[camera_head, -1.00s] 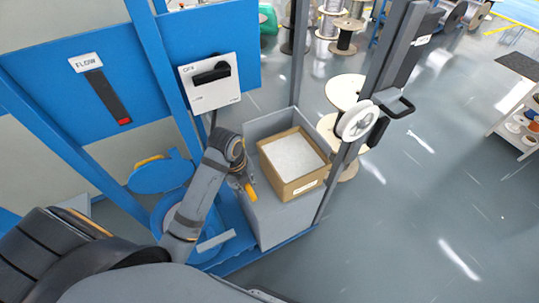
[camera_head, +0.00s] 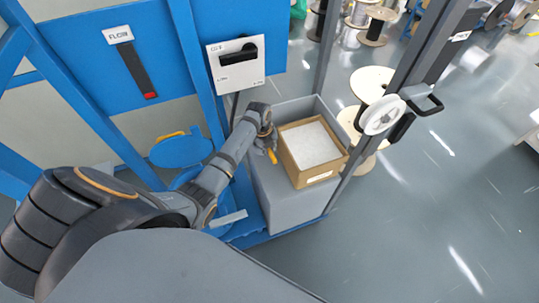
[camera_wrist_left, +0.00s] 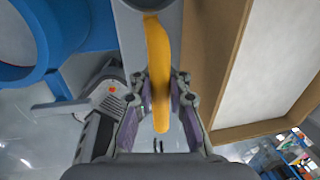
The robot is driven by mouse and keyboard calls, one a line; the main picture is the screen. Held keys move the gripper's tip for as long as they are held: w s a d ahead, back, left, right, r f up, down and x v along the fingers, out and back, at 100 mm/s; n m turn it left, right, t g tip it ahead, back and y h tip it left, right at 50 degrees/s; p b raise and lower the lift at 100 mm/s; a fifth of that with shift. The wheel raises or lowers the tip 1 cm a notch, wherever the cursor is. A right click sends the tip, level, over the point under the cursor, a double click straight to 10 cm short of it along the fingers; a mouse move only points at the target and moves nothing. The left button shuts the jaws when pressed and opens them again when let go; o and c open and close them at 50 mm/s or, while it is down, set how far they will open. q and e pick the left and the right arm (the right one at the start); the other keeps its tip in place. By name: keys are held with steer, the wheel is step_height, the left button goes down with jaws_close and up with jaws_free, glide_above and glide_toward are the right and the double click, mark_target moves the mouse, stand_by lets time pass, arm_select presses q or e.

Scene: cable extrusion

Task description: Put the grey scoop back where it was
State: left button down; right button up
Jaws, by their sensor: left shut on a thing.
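The grey scoop has a yellow handle (camera_wrist_left: 158,75), which runs between the fingers of my left gripper (camera_wrist_left: 160,100) in the left wrist view. A grey rounded part at the top of that view looks like its bowl, partly cut off. My left gripper (camera_head: 269,145) is shut on the scoop's handle. In the head view it is just left of the cardboard box (camera_head: 294,173), above the grey cabinet (camera_head: 283,209); the scoop is mostly hidden there. My right gripper is not in view.
The cardboard box holds pale material and stands on the cabinet, close to my gripper. A blue frame with a white switch panel (camera_head: 224,70) rises behind my arm. A dark post with a white pulley (camera_head: 380,116) stands right of the box. Open floor lies further right.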

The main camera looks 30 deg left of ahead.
arm_select(q)
steer(key=shift+w+a+f, duration=0.1)
steer(key=shift+w+f, duration=0.15)
steer(key=shift+s+f, duration=0.1)
steer(key=shift+f, duration=1.35)
steer(key=c, duration=1.3)
jaws_free()
steer(key=shift+f, duration=0.1)
step_height(320, 180, up, 12)
steer(key=s+a, duration=0.1)
steer(key=shift+s, duration=0.3)
